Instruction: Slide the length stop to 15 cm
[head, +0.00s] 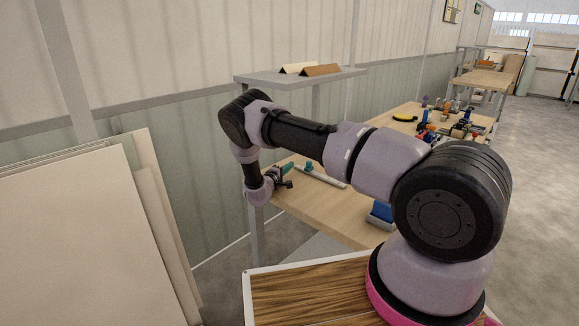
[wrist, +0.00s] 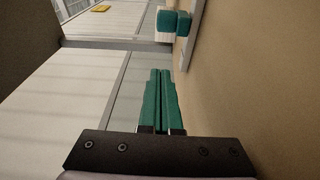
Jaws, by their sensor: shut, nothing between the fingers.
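The length stop (head: 309,166) is a small teal block on a pale rail (head: 325,177) that lies along the wooden bench. In the wrist view the teal stop (wrist: 167,22) shows at the top, beyond my fingertips, beside the grey rail (wrist: 195,40). My gripper (head: 290,167) is at the near left end of the bench, to the left of the stop and apart from it. In the wrist view its teal fingers (wrist: 159,74) are together with nothing between them. Scale marks on the rail are too small to read.
The wooden bench (head: 345,222) has free room in front of the rail. A blue thing (head: 381,212) stands at its near edge, partly behind my arm. A grey shelf (head: 300,78) with two angled pieces rises behind. Large pale panels (head: 85,235) lean at left.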

